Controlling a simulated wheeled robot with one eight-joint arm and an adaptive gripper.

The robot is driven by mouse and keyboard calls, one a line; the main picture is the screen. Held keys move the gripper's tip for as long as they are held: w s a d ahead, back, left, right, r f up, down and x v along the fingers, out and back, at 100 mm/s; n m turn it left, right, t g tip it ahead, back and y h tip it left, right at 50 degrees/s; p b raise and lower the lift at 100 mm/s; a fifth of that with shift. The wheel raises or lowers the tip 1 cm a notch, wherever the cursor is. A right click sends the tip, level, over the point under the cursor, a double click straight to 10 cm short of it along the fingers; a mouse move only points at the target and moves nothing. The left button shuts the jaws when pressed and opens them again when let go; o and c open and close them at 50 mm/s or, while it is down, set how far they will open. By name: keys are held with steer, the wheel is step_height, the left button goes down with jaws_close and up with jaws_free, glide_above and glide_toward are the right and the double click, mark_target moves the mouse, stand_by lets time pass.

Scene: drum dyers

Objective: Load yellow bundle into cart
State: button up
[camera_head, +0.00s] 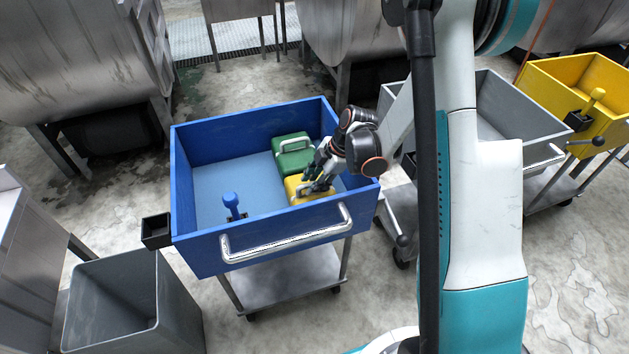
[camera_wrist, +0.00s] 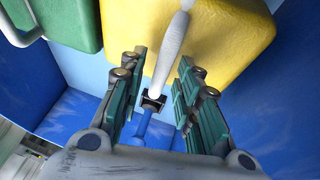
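The yellow bundle (camera_head: 312,197) lies in the blue cart (camera_head: 266,247), close to its front and right walls. It also fills the upper middle of the wrist view (camera_wrist: 230,40), with a pale handle (camera_wrist: 172,48) on it. My gripper (camera_head: 314,176) reaches down over the bundle from the right and covers part of it. In the wrist view its fingers (camera_wrist: 161,62) stand apart on both sides of the handle, with gaps showing. I cannot tell whether a finger touches the handle.
A green bundle (camera_head: 292,160) lies behind the yellow one in the blue cart. A blue knob (camera_head: 231,202) stands at the cart's front left. A grey cart (camera_head: 520,118) and a yellow cart (camera_head: 556,98) stand right, a grey bin (camera_head: 180,305) front left. Steel drums (camera_head: 80,60) line the back.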

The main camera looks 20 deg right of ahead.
steer(key=p+v, duration=0.4)
steer(key=v, duration=0.8)
steer(key=shift+a+r, duration=0.1)
steer(key=shift+r, duration=0.05)
stand_by(0.3)
